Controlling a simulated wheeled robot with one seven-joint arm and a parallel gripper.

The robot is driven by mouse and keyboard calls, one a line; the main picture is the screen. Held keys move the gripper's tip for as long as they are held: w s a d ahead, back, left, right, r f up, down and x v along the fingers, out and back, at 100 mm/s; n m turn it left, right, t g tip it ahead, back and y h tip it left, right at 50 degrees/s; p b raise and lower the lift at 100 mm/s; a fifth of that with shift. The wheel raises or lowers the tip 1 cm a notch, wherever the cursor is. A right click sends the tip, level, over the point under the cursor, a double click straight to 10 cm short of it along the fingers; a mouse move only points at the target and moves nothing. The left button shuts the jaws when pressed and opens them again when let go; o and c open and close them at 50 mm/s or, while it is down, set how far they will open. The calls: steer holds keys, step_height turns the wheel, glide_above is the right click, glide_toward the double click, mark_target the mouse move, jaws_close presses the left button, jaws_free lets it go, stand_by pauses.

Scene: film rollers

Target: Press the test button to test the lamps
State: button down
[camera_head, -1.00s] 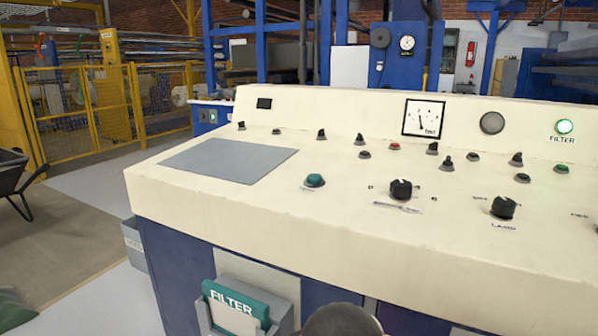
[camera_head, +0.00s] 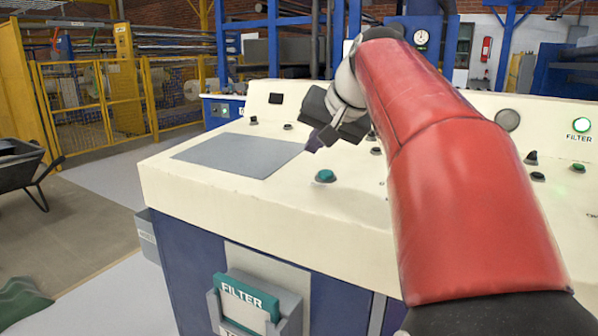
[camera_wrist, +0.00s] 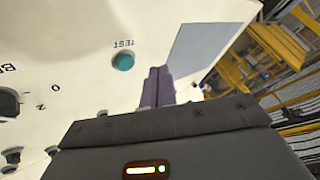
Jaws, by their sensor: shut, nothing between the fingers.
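The test button (camera_head: 325,176) is a round green button on the cream sloped top of the control console (camera_head: 250,200), right of the grey panel. In the wrist view the button (camera_wrist: 123,62) has the label TEST beside it, seen upside down. My gripper (camera_head: 314,146) is shut and empty, with its purple-grey fingers together. It hangs above the console, just behind and slightly left of the button in the head view. In the wrist view its fingertips (camera_wrist: 158,72) are to the right of the button, apart from it. My red arm hides much of the console's right part.
A flat grey panel (camera_head: 238,154) lies left of the button. Several other knobs and buttons stand on the console, partly hidden. A FILTER holder (camera_head: 242,300) is on the front.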

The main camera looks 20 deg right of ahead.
steer(key=w+d+r, duration=0.3)
steer(key=d+r, duration=0.1)
steer(key=shift+r+m+t, duration=0.15)
steer(key=shift+m+t, duration=0.15)
steer(key=shift+t, duration=0.1)
steer(key=shift+d, duration=0.1)
steer(key=b, duration=0.7)
glide_above(328, 175)
step_height(328, 175, down, 7)
steer(key=shift+f, duration=0.15)
steer(key=shift+f+b, duration=0.6)
steer(key=shift+f, duration=0.15)
stand_by(0.7)
steer(key=shift+f, duration=0.4)
